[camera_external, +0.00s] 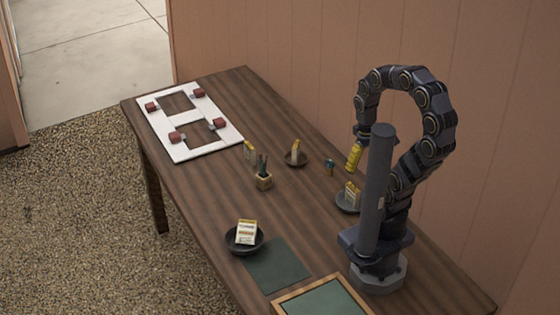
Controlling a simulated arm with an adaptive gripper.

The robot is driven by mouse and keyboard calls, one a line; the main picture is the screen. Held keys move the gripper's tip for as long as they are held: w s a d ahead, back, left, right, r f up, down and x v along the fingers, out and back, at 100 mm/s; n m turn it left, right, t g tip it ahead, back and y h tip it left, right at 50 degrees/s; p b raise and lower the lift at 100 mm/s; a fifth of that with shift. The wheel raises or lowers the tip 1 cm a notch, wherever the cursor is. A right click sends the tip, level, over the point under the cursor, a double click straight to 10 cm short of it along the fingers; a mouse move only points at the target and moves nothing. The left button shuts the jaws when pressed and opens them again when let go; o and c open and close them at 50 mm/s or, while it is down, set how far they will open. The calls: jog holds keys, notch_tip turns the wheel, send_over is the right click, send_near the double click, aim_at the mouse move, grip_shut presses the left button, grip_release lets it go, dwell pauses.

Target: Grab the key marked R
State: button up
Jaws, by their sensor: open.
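Several dark red pieces with small grey ends sit on a white frame (183,155) at the far left of the table; they may be keys. One is at the left (151,107), one at the back (198,93), one at the front (175,137), one at the right (218,123). Their marks are too small to read, so I cannot tell which is R. My gripper (358,144) hangs open above the right side of the table, far from the frame. A yellow piece (353,157) shows right below it; I cannot tell whether it touches.
A dark bowl with packets (244,248), a dish (296,162), another dish (346,206), a small potted plant (264,181), a yellowish packet (249,151) and a blue item (329,168) stand on the table (205,205). A green mat (275,266) and framed board (325,303) lie in front.

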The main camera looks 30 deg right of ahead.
jog(key=shift+w, duration=0.1)
jog(key=m+t, duration=0.2)
jog(key=m, duration=1.4)
send_over(331, 160)
jog(key=s, duration=0.1)
notch_tip(331, 160, down, 20)
jog(key=shift+s+d+r, duration=0.1)
jog(key=shift+d+r, duration=0.05)
jog(key=shift+w+d+f, duration=0.15)
jog(key=shift+w+f, duration=0.05)
jog(key=shift+f, duration=1.35)
jog(key=f, duration=0.5)
jog(key=shift+w+a+f, duration=0.1)
jog(key=shift+w+a, duration=0.15)
jog(key=shift+a, duration=0.1)
